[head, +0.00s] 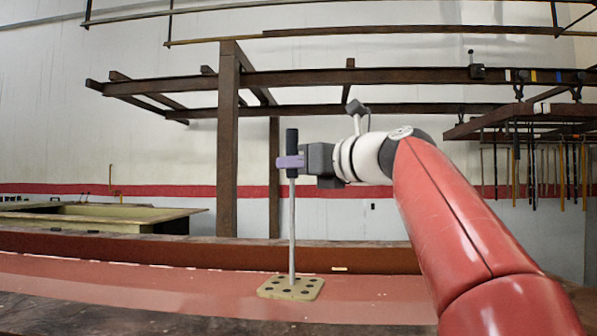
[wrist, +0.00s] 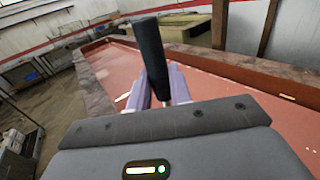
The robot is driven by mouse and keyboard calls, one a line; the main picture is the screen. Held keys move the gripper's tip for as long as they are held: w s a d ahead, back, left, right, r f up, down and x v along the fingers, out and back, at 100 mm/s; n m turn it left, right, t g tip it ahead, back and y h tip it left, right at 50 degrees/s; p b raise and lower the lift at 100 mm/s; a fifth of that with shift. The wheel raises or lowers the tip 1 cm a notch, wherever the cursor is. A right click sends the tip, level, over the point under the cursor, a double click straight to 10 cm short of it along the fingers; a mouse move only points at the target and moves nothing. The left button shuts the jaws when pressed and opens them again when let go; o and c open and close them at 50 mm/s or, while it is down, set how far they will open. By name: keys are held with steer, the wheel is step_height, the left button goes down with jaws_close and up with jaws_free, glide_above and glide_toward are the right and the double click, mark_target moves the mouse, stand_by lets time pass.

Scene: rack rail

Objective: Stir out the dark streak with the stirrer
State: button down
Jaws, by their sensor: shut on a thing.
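The stirrer has a black handle (head: 292,139), a thin grey rod and a tan plate with dark holes (head: 290,288) at its foot. My gripper (head: 290,161) has purple fingers shut on the handle, and the stirrer stands nearly upright. No dark streak can be made out clearly in either view.
The trough has a brown rim, seen along its far wall (head: 130,246). A wooden post (head: 228,140) and overhead rails stand behind it. A pale yellow-green tank (head: 90,218) is at the back left. Tools hang from a rack (head: 540,125) at the right.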

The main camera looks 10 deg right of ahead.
steer(key=s+a, duration=0.4)
steer(key=s, duration=0.8)
steer(key=s+a, duration=0.4)
steer(key=s, duration=0.8)
steer(key=shift+s, duration=0.2)
